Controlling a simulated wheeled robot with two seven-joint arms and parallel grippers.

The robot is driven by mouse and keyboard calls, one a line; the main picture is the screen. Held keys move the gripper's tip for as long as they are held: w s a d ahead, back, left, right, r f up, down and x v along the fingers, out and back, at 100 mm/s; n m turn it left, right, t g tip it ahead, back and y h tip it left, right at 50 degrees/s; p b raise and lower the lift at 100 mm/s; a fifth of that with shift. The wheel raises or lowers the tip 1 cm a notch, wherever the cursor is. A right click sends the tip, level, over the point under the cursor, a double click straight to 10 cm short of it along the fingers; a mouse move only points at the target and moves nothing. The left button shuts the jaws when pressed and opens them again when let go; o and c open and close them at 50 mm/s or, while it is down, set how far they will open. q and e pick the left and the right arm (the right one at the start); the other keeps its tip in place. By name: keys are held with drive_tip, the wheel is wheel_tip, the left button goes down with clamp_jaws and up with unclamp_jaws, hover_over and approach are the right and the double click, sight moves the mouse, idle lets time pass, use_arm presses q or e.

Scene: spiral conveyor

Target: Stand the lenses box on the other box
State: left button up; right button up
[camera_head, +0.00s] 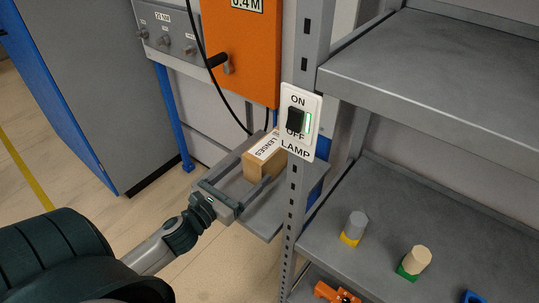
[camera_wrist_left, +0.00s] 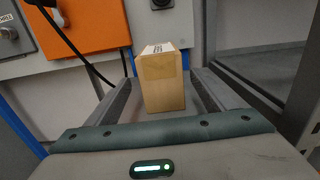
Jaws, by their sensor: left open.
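The lenses box (camera_head: 262,158) is a small tan carton with a white label reading LENSES on top. It sits upright over a grey shelf plate (camera_head: 262,216) left of the shelf post. My left gripper (camera_head: 266,154) is open, with one finger on each side of the box. In the left wrist view the box (camera_wrist_left: 162,84) stands between the open fingers (camera_wrist_left: 162,76), with visible gaps on both sides. The far fingertip is partly hidden in the head view. I cannot make out a second box. My right gripper is not in view.
A grey post with a lamp switch (camera_head: 299,121) stands just right of the box. An orange cabinet (camera_head: 243,50) and hanging black cable are behind. Grey shelves (camera_head: 440,60) fill the right, with coloured blocks (camera_head: 413,263) on the lower one. Open floor lies left.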

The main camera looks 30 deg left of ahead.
sight(269, 154)
use_arm(q)
drive_tip(key=shift+w+d+p, duration=0.2)
drive_tip(key=shift+w+p, duration=0.1)
drive_tip(key=shift+w, duration=2.15)
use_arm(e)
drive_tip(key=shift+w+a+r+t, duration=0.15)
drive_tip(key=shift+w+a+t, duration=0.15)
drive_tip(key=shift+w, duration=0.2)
use_arm(q)
drive_tip(key=shift+w+d, duration=0.1)
drive_tip(key=shift+w, duration=0.45)
drive_tip(key=w+p, duration=0.1)
drive_tip(key=w, duration=0.2)
drive_tip(key=shift+d, duration=0.2)
drive_tip(key=shift+w, duration=0.55)
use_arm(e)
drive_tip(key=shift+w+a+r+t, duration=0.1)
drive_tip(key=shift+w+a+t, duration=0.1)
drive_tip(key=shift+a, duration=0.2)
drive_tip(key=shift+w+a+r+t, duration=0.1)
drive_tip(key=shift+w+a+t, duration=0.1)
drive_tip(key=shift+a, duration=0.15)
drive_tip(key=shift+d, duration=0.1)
use_arm(q)
drive_tip(key=c, duration=1.5)
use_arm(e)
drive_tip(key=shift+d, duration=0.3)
